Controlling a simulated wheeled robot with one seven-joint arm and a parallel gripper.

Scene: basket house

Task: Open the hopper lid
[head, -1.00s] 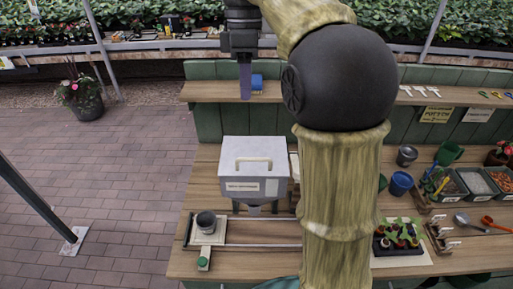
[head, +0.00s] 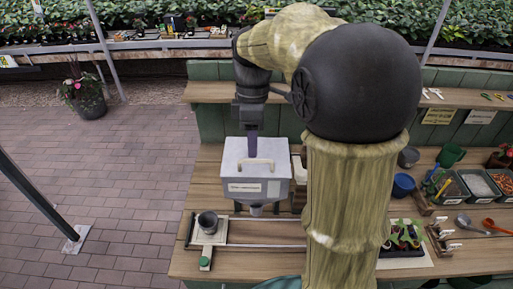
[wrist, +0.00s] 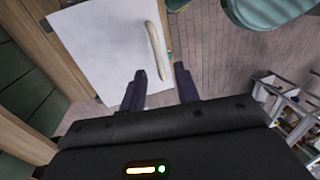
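The hopper (head: 245,189) is a grey box with a label on its front, standing on the wooden bench. Its flat pale lid (head: 236,152) is closed and carries a cream bar handle (head: 262,162). In the wrist view the lid (wrist: 103,45) fills the upper left, with the handle (wrist: 156,50) upright just beyond my fingertips. My gripper (head: 253,150) points down over the back part of the lid, behind the handle.
A dark pot (head: 208,222) stands on a pale board left of the hopper's spout, beside metal rails. A blue cup (head: 403,185), bins and tools fill the bench's right side. A raised shelf (head: 215,90) runs behind. The brick floor at left is open.

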